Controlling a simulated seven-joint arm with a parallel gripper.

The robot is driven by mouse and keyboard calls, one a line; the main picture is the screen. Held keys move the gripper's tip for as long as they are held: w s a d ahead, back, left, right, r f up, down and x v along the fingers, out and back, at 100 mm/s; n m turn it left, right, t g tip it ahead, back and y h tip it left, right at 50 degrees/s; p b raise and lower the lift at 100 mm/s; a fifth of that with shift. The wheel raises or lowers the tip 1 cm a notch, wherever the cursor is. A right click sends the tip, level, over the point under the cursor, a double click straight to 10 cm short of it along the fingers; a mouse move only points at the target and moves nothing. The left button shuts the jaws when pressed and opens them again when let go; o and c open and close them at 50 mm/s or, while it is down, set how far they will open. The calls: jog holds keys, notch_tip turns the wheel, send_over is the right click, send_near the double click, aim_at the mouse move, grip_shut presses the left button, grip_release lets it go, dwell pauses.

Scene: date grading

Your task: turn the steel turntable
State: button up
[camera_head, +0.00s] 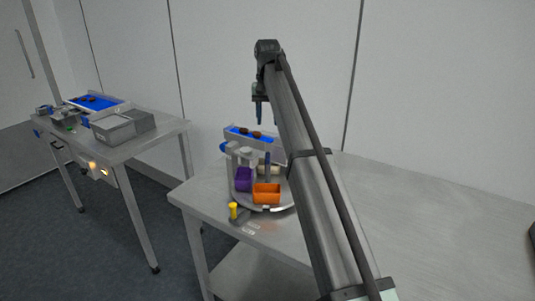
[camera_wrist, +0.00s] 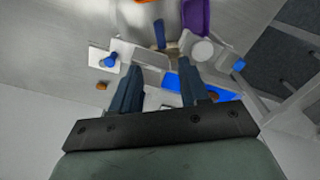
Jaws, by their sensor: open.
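The steel turntable (camera_head: 246,204) is a round, shiny disc on the near table, partly hidden behind my arm. It carries an orange bin (camera_head: 266,194), a purple bin (camera_head: 243,180) and an upright blue post (camera_head: 267,165). In the wrist view the orange bin (camera_wrist: 144,1), the purple bin (camera_wrist: 197,18) and the blue post (camera_wrist: 159,36) show at the top edge. My gripper (camera_head: 259,118) hangs above and behind the turntable, pointing down, clear of it. In the wrist view its fingers (camera_wrist: 161,75) are apart with nothing between them.
A white-walled tray with a blue bed (camera_head: 236,131) and brown dates stands behind the turntable. A yellow-topped knob (camera_head: 233,211) is at the front left edge. A second table (camera_head: 150,143) at left holds grey boxes and another blue tray.

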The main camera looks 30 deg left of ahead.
aim_at(267, 155)
notch_tip(267, 155, down, 14)
jog(key=shift+r, duration=0.2)
dwell(0.4)
grip_shut()
dwell(0.4)
